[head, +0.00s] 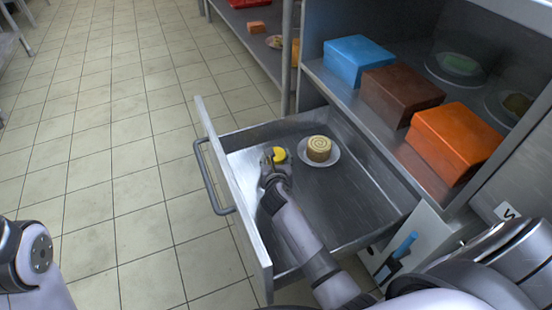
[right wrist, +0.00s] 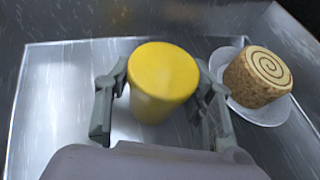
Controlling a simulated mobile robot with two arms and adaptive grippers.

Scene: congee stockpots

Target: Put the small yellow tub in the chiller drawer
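The small yellow tub (head: 279,155) is inside the open chiller drawer (head: 345,205), near its far front corner. My right gripper (head: 270,160) reaches down into the drawer at the tub. In the right wrist view the yellow tub (right wrist: 162,82) stands between the two fingers of my right gripper (right wrist: 163,88), whose tips appear to touch its sides. The tub looks upright; whether its base rests on the drawer floor is hard to tell. My left gripper is out of view; only part of my left arm shows at the lower left.
A swirl-topped roll cake (head: 319,148) on a white plate (head: 331,158) sits in the drawer, just right of the tub. Blue (head: 357,60), brown (head: 402,92) and orange (head: 452,140) boxes stand on the shelf above. Tiled floor left of the drawer is clear.

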